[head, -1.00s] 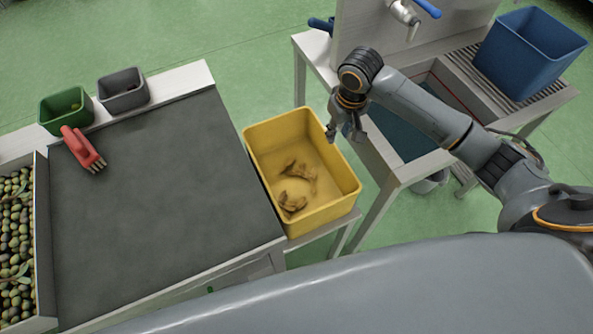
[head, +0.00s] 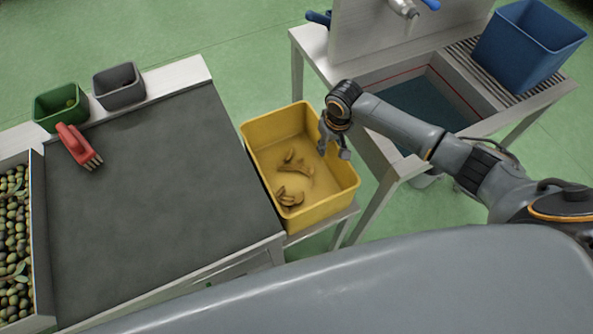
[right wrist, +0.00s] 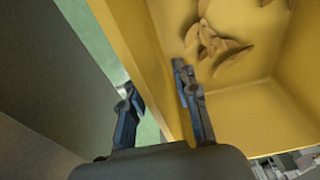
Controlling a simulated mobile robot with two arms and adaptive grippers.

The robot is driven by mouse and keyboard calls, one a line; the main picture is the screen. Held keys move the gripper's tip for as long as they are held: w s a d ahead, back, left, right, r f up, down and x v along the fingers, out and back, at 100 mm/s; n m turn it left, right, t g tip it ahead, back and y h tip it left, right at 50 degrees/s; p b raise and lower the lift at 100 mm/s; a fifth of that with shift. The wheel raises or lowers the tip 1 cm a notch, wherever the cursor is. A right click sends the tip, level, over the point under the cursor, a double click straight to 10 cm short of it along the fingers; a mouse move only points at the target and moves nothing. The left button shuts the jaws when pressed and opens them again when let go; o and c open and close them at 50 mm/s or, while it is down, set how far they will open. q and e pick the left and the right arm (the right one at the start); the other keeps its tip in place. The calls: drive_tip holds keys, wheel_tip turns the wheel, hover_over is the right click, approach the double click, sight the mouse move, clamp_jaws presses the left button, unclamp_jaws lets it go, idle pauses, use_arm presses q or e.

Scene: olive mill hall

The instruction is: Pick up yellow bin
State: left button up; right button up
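The yellow bin (head: 262,135) stands on a low stand beside the dark table, with several brown, leaf-like scraps (head: 291,192) on its floor. My right gripper (head: 334,151) is at the bin's right rim, pointing down. In the right wrist view the gripper (right wrist: 157,84) is open astride a wall of the yellow bin (right wrist: 258,112). One finger is inside the bin and the other outside, with a gap between the outer finger and the wall. My left gripper is not in view.
The dark-topped table (head: 160,190) is left of the bin, holding a red hand rake (head: 76,143), a green tub (head: 60,106), a grey tub (head: 119,86) and an olive crate (head: 38,240). A sink bench (head: 310,43) with a blue bin (head: 530,50) stands right.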

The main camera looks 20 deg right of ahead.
clamp_jaws()
drive_tip(key=shift+r, duration=0.15)
